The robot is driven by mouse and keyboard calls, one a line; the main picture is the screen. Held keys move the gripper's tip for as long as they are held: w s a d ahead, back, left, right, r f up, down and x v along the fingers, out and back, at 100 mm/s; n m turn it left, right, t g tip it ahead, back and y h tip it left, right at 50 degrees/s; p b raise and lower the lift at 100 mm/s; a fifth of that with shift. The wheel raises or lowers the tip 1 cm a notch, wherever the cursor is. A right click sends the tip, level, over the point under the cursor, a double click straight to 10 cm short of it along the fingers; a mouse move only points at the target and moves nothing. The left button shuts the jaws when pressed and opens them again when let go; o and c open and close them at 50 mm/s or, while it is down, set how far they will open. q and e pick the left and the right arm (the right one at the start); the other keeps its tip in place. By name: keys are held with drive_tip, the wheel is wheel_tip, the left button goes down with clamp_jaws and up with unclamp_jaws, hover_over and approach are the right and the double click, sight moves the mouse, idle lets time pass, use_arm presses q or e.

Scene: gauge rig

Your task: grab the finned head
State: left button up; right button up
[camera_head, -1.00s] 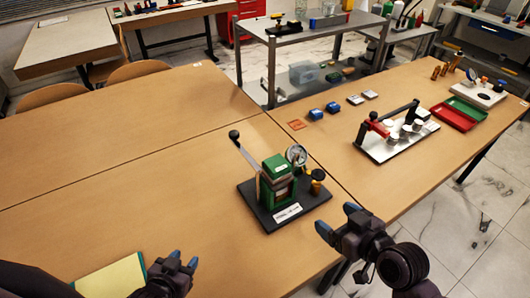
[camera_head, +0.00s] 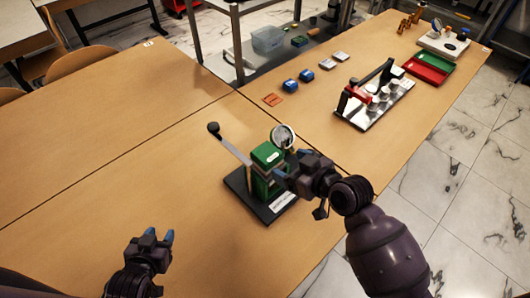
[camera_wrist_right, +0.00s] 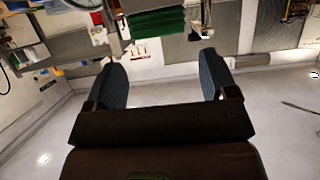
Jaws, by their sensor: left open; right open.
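The rig stands on a dark base plate (camera_head: 236,183) and has a green block (camera_head: 268,155) on top, a long lever with a black knob (camera_head: 214,128), and a round gauge (camera_head: 283,136). The green block, seemingly the finned head, shows ridges at the top of the right wrist view (camera_wrist_right: 155,20). My right gripper (camera_head: 290,163) is open and empty, just right of the green block and over the rig's right side. In its wrist view the open fingers (camera_wrist_right: 162,62) have nothing between them. My left gripper (camera_head: 160,236) is open and empty, low at the left.
A red-handled fixture on a white plate (camera_head: 352,117), blue blocks (camera_head: 291,85), an orange piece (camera_head: 272,100) and red (camera_head: 426,71) and green trays (camera_head: 437,58) lie farther back. The left tabletop (camera_head: 110,150) is clear.

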sight(270, 155)
use_arm(q)
drive_tip(key=shift+s+f, duration=0.15)
drive_tip(key=shift+s, duration=0.1)
use_arm(e)
drive_tip(key=shift+x, duration=1.05)
use_arm(q)
drive_tip(key=shift+w+r, duration=0.4)
drive_tip(key=shift+w, duration=0.05)
use_arm(e)
drive_tip(key=shift+x, duration=2.9)
use_arm(q)
drive_tip(key=shift+s, duration=0.1)
use_arm(e)
drive_tip(key=c, duration=0.8)
use_arm(q)
drive_tip(key=shift+s+f, duration=0.15)
use_arm(e)
drive_tip(key=shift+r, duration=0.15)
